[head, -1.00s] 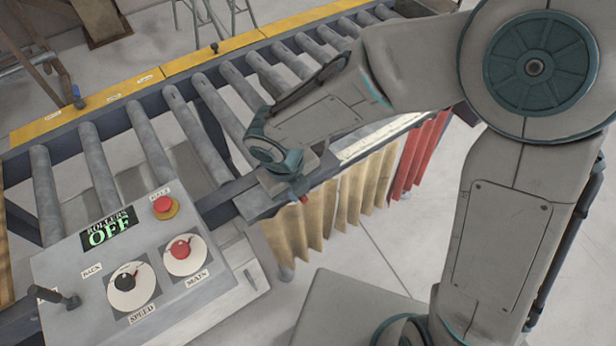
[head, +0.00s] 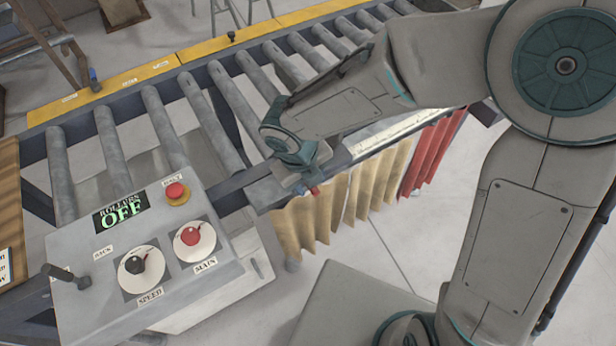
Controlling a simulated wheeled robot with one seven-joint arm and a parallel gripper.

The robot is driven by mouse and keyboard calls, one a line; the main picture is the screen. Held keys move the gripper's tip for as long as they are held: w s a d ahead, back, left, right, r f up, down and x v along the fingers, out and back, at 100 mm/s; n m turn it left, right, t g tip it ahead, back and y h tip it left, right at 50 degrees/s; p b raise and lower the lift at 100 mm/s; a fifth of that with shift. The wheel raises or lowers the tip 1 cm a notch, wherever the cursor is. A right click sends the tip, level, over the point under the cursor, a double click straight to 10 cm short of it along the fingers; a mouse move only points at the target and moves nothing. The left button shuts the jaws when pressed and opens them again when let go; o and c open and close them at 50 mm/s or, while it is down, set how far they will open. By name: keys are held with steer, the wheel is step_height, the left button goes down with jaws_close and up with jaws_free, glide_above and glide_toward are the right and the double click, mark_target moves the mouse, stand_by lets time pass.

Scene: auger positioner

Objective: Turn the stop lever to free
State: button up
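My gripper (head: 300,172) is at the end of my arm, low over the near rail of the roller conveyor (head: 110,150), just right of the control panel. Its fingers are hidden by the wrist, so I cannot see whether they are open or shut. A small red-tipped part (head: 315,190) shows right beside it at the rail's front edge; I cannot tell whether it is the stop lever or whether I touch it. A grey carriage-like block (head: 262,192) sits on the rail under the wrist. No lever marked as the stop lever can be made out.
The control panel (head: 85,308) has a display reading "ROLLERS OFF" (head: 121,212), a red button (head: 175,191), a black speed knob (head: 141,266), a red main knob (head: 192,236) and a black lever (head: 66,278). Tan curtain strips (head: 310,215) and red ones (head: 432,150) hang below the rail.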

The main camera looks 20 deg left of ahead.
step_height(320, 180, up, 13)
steer(key=s+a+p, duration=0.1)
steer(key=s, duration=0.1)
steer(key=shift+a+r, duration=0.2)
steer(key=shift+a, duration=0.05)
stand_by(0.4)
steer(key=w+d+m+b, duration=0.1)
steer(key=w+d+m, duration=0.2)
steer(key=d+m, duration=0.7)
steer(key=w+d+m+b, duration=0.25)
steer(key=d+m, duration=0.45)
steer(key=m, duration=0.5)
steer(key=s+d+m+t+b, duration=0.1)
steer(key=d+m, duration=0.7)
steer(key=m, duration=0.4)
steer(key=s+d+f+m+t+y+b, duration=0.1)
steer(key=s+d+m, duration=0.1)
steer(key=d+m, duration=0.5)
steer(key=m, duration=0.6)
steer(key=shift+d+f, duration=0.25)
steer(key=shift+d, duration=0.1)
